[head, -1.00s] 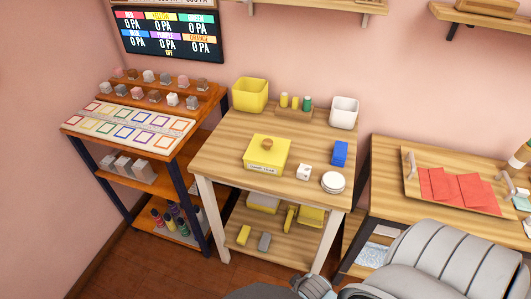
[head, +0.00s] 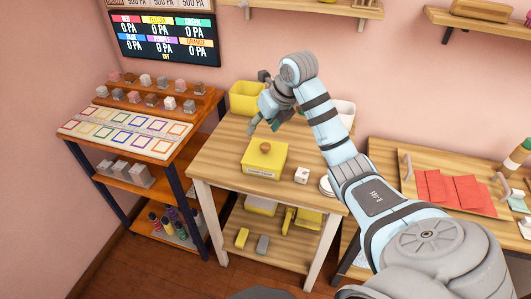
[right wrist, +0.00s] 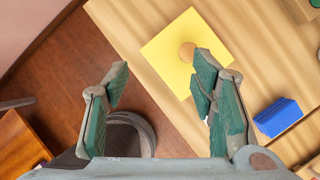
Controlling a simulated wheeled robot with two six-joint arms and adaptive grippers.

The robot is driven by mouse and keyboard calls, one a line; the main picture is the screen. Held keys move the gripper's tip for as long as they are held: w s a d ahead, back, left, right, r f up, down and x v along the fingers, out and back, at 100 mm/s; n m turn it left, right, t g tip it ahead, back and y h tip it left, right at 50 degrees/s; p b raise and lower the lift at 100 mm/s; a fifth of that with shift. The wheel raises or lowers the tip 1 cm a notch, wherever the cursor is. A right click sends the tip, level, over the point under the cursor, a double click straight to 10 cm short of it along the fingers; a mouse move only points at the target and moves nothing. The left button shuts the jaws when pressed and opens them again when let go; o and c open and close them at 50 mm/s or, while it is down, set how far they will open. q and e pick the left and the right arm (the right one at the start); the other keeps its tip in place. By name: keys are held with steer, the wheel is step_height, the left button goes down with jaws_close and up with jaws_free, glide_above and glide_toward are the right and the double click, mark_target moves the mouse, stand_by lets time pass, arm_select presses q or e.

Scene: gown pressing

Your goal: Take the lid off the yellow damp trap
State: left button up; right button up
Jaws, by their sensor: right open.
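The yellow damp trap (head: 264,168) is a square box on the middle table, with a flat yellow lid (head: 265,156) on it. A round wooden knob (head: 265,147) stands at the lid's middle. My right gripper (head: 263,124) is above and behind the box in the head view, open and empty. In the right wrist view the lid (right wrist: 172,58) lies beyond the open fingers (right wrist: 158,88), and the knob (right wrist: 187,52) shows near the right finger's tip. The gripper is apart from the knob. My left gripper is not in view.
A yellow bin (head: 244,97) and a partly hidden white bin (head: 345,112) stand at the table's back. A blue block (right wrist: 278,117) shows in the right wrist view.

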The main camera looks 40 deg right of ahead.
mark_target(266, 146)
steer(key=shift+m+g+h, duration=0.5)
steer(key=shift+g, duration=0.1)
steer(key=w+d+f+b, duration=0.1)
steer(key=f, duration=0.3)
steer(key=w+d+f+b, duration=0.1)
steer(key=f, duration=0.3)
steer(key=w+d+f+b, duration=0.1)
steer(key=d+f, duration=0.1)
steer(key=f, duration=0.2)
steer(key=shift+w+f, duration=0.2)
steer(key=shift+w, duration=0.1)
steer(key=c, duration=1.1)
